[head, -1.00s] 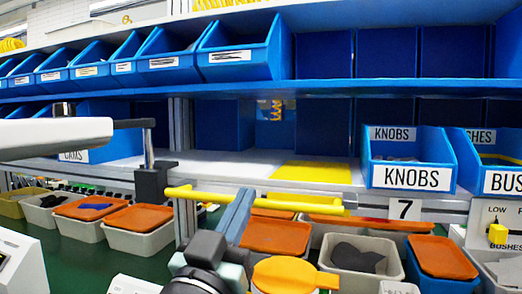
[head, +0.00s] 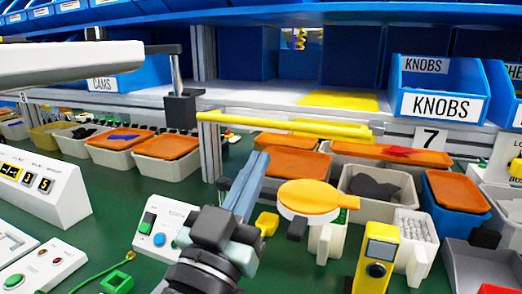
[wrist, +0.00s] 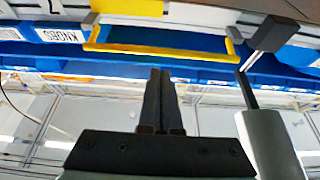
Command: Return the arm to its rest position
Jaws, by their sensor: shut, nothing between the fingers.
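My arm rises from the bottom centre of the head view, with dark joints (head: 213,232) and a slim blue-grey part (head: 246,180) reaching up and away over the green bench. In the wrist view my gripper (wrist: 160,74) has its two dark fingers side by side, closed, with nothing between them. The fingertips point toward the blue shelf edge, and the view is upside down. In the head view I cannot pick out the fingertips clearly.
A yellow rail (head: 290,127) crosses beyond my arm. A white beam (head: 85,65) with a dark block (head: 184,106) hangs at left. An orange-yellow disc (head: 308,198) and a yellow device (head: 376,258) stand right of the arm. Control panels (head: 40,185) lie left; lidded bins stand behind.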

